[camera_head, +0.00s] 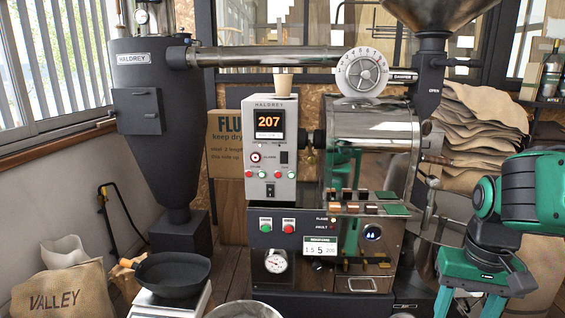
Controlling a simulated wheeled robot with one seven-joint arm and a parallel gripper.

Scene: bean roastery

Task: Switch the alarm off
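The light grey control box (290,110) of the roaster stands in the middle, marked HALDREY, with a display (269,121) reading 207 in orange. Below the display are a red round control in a pale ring (255,157), a dark switch (284,157), a row of red and green buttons (277,174) and a black rocker (270,190). The small labels are too blurred to read surely, so I cannot tell which is the alarm control. My gripper (469,307) is at the lower right, pointing down, well away from the box. Its fingers are apart; their tips are cut off.
The black lower panel (325,265) has green and red buttons, a gauge and lamps marked FLAME and FAULT. The steel drum (372,140) and a sample tray (365,207) lie between my arm and the control box. A black pan (172,272) on a scale stands lower left.

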